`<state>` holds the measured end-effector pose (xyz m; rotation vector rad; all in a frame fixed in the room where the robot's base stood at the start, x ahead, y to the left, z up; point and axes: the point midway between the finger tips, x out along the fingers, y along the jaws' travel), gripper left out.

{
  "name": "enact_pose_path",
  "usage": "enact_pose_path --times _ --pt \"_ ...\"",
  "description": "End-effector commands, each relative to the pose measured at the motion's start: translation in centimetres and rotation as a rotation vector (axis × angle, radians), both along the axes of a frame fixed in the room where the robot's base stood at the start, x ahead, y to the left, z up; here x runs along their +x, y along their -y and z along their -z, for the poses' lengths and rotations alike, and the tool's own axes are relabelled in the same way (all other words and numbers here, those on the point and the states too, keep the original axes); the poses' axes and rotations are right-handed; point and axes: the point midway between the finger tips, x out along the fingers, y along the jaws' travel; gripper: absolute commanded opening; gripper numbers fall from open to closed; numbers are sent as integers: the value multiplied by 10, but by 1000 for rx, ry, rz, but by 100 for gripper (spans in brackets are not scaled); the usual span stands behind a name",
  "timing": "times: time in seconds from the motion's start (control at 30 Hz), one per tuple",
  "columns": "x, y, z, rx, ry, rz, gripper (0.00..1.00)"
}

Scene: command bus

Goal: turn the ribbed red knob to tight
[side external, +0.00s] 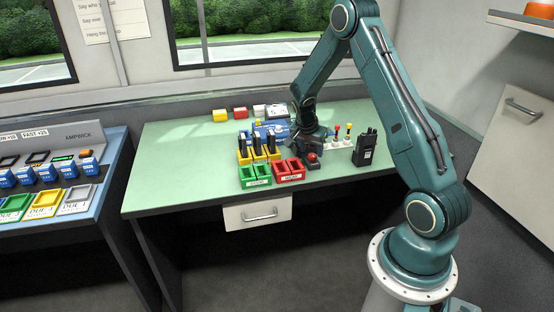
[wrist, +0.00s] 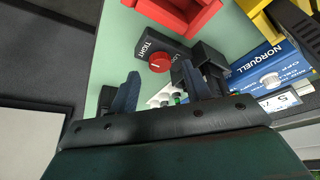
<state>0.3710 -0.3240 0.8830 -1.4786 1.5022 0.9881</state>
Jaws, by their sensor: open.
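The red knob (side external: 313,157) sits on a dark block on the green table, just right of the red tray. A small pale mark on the knob's face is too small to read for direction. My gripper (wrist: 160,83) is open, one finger to each side, with nothing between the fingers. In the side view my gripper (side external: 312,142) hangs close above and behind the knob, apparently not touching it.
The red tray (side external: 289,178) and green tray (side external: 256,182) stand left of the knob. A yellow rack (side external: 243,158) and blue NORQUELL box (wrist: 262,70) stand behind. A white holder with pegs (side external: 338,146) and black radio (side external: 366,148) stand right. The table's left is clear.

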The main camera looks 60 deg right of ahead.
Motion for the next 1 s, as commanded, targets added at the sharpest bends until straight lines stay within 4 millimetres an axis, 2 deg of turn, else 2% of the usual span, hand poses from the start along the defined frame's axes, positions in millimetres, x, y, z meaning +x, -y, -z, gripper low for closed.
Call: enact_pose_path --times 0.6,0.8,1.0 --pt "1 -36 -85 -1 4 -2 48" --pt "1 -43 -102 0 0 0 48" --pt "1 -45 -107 0 0 0 48"
